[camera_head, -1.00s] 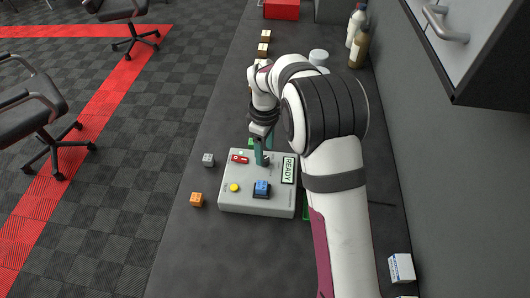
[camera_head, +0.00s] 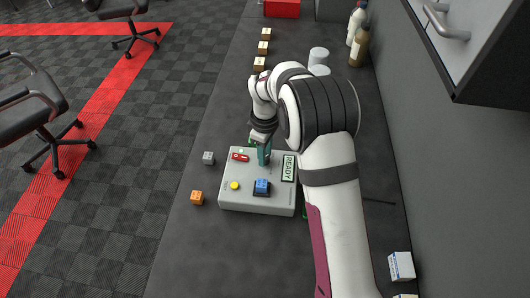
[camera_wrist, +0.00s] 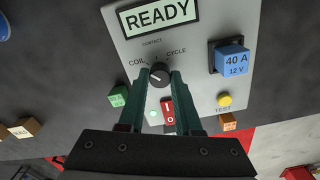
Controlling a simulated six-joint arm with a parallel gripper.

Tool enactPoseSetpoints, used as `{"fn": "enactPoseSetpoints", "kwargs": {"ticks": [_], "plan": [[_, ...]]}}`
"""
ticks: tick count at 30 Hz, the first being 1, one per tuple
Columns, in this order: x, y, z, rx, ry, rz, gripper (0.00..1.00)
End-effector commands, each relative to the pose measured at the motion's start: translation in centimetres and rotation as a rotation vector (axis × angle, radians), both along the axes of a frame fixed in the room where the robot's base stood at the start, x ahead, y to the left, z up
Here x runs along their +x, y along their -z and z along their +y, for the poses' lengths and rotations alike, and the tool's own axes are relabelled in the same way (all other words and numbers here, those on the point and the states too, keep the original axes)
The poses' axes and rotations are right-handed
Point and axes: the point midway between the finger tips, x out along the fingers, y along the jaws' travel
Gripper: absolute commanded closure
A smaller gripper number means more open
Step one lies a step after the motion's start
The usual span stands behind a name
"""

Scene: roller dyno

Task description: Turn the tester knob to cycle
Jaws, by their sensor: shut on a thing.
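The grey tester (camera_head: 235,206) sits on the dark bench, its display reading READY (camera_wrist: 157,14). Its round black knob (camera_wrist: 159,78) shows in the wrist view, with COIL printed to its left, CONTACT above and CYCLE to its upper right. A pale mark on the knob appears to lie toward the COIL side. My gripper (camera_wrist: 159,73) is shut on the knob, one green finger on each side. In the head view my gripper (camera_head: 264,154) comes down on the tester's upper part and hides the knob.
The tester also carries a blue 40 A 12 V relay (camera_wrist: 231,61), a yellow TEST button (camera_wrist: 225,100) and a red rocker switch (camera_wrist: 168,110). Orange (camera_head: 196,197), grey (camera_head: 208,158) and green (camera_wrist: 118,96) blocks lie around it. Bottles (camera_head: 358,48) stand far back.

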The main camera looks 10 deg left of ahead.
Motion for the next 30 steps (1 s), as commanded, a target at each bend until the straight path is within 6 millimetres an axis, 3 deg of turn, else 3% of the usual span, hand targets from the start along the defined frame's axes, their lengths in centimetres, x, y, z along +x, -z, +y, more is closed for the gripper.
{"fn": "enactPoseSetpoints", "kwargs": {"ticks": [13, 30], "plan": [[0.05, -0.04, -0.01, 0.001, 0.122, -0.001, 1.00], [0.08, -0.06, 0.01, 0.001, 0.646, -0.001, 1.00]]}}
